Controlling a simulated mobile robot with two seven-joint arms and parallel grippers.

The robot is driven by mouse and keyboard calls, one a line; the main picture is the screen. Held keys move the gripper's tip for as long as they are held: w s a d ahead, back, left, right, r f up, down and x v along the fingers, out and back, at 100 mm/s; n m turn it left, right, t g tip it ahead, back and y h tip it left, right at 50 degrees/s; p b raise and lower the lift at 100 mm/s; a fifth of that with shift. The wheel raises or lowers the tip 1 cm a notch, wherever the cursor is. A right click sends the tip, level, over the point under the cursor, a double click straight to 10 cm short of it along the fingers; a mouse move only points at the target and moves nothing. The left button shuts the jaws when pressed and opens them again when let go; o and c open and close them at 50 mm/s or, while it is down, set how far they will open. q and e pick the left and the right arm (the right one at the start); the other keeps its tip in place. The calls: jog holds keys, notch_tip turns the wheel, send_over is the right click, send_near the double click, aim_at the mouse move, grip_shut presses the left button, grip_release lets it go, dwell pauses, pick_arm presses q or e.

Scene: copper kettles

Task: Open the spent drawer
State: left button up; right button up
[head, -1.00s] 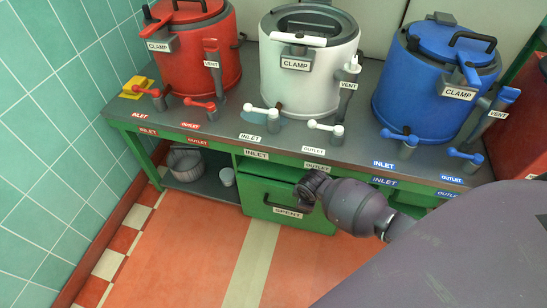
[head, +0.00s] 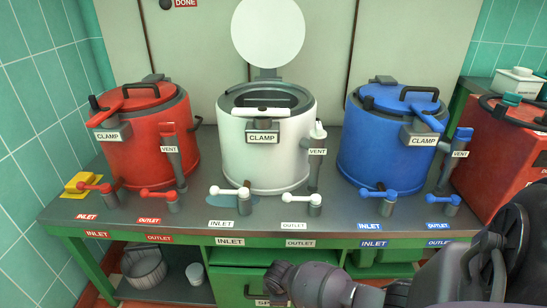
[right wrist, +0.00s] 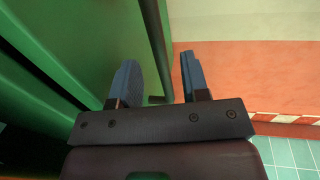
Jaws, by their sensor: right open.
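The green spent drawer (head: 228,285) is under the bench, in the lower middle of the head view, cut off by the bottom edge. Its SPENT label (head: 264,302) is partly visible. The dark handle (head: 249,291) shows at its left end; my right gripper hides the rest. I cannot tell whether the drawer stands slightly out. My right gripper (head: 282,279) is at the drawer front. In the right wrist view its two blue fingers (right wrist: 160,82) are apart, with a dark bar, apparently the handle (right wrist: 155,45), showing between them. Contact is not clear. My left gripper is not in view.
Red (head: 150,140), white (head: 268,150) and blue (head: 388,140) kettles stand on the bench (head: 190,212), with small valve levers along its front edge. A lower shelf holds a pot (head: 145,268) and a white cup (head: 195,274). The orange floor (right wrist: 240,75) beside the drawer looks clear.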

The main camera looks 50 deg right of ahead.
jog(key=shift+w+d+f+b, duration=0.1)
jog(key=shift+f+b, duration=0.15)
jog(key=shift+f, duration=0.4)
jog(key=shift+w+d+f+b, duration=0.1)
jog(key=shift+f+b, duration=0.1)
jog(key=shift+f, duration=0.45)
jog(key=shift+r, duration=0.1)
grip_shut()
